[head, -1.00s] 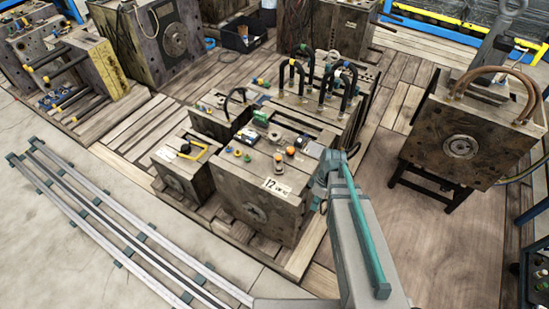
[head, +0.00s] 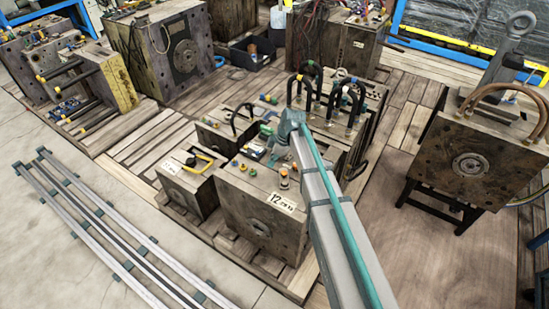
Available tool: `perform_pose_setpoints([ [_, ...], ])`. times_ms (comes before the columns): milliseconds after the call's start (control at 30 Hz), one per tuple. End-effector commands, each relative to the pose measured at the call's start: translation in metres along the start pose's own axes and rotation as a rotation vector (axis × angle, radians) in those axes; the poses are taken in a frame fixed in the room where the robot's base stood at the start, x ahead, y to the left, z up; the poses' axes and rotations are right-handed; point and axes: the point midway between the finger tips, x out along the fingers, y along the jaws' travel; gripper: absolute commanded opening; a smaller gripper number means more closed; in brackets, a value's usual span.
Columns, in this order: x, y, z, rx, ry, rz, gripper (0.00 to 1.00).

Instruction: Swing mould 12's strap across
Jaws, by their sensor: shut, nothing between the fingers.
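Mould 12 (head: 255,222) is a worn brown-grey block with a white "12" label (head: 282,203) on its upper front edge. Small coloured fittings stand on its top, among them an orange-topped one (head: 284,181) near the label. I cannot clearly make out the strap among these fittings. My arm comes in from the lower right, and my gripper (head: 276,154) is at the back of the mould's top, small and partly hidden by the wrist. It is shut with nothing in it. I cannot tell whether it touches anything.
A smaller block with a yellow handle (head: 188,184) stands close on the left. Tall black hoops (head: 346,101) rise just behind my wrist. A big mould with brown hoses (head: 470,150) stands on a frame at right. Metal rails (head: 110,235) lie on the floor at left.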

Motion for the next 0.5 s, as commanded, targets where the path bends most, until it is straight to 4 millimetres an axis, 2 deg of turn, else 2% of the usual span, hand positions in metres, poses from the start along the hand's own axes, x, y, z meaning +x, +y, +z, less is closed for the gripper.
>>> perform_pose_setpoints([
  [100,0.025,0.000,-0.001,0.000,-0.001,-0.004,0.00],
  [300,0.061,0.000,0.001,0.001,-0.001,-0.002,0.00],
  [333,0.054,0.000,0.008,0.004,-0.001,0.000,0.00],
  [500,0.047,-0.001,0.028,0.003,-0.001,0.000,0.00],
])
